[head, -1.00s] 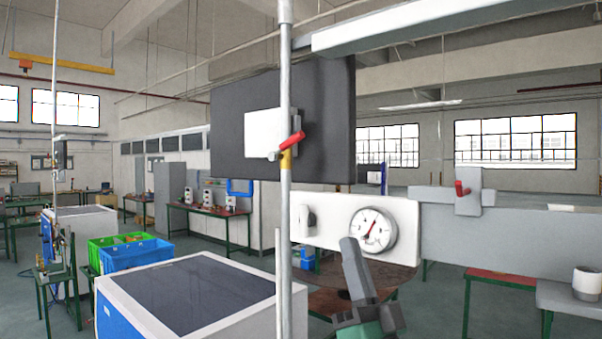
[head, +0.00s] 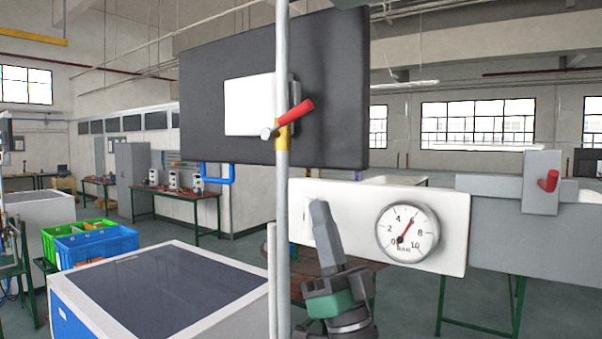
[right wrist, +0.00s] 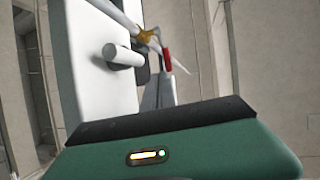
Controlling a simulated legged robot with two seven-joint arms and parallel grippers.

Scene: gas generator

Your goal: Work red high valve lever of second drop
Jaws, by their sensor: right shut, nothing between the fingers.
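The red valve lever (head: 296,112) sits on a yellow valve body (head: 283,135) on the vertical grey pipe (head: 282,220). It points up and to the right, in front of a dark panel. In the right wrist view the red lever (right wrist: 167,60) shows beyond the fingers, near the yellow valve. My right gripper (head: 319,205) is shut and empty. Its fingers point up, below and a little right of the lever and apart from it. In the right wrist view the fingertips (right wrist: 158,82) point towards the lever. My left gripper is not in view.
A white panel with a pressure gauge (head: 407,233) stands right of my right gripper. A second red handle (head: 548,180) is on a grey block further right. A dark panel (head: 335,90) hangs behind the pipe. A white cabinet (head: 160,290) stands at lower left.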

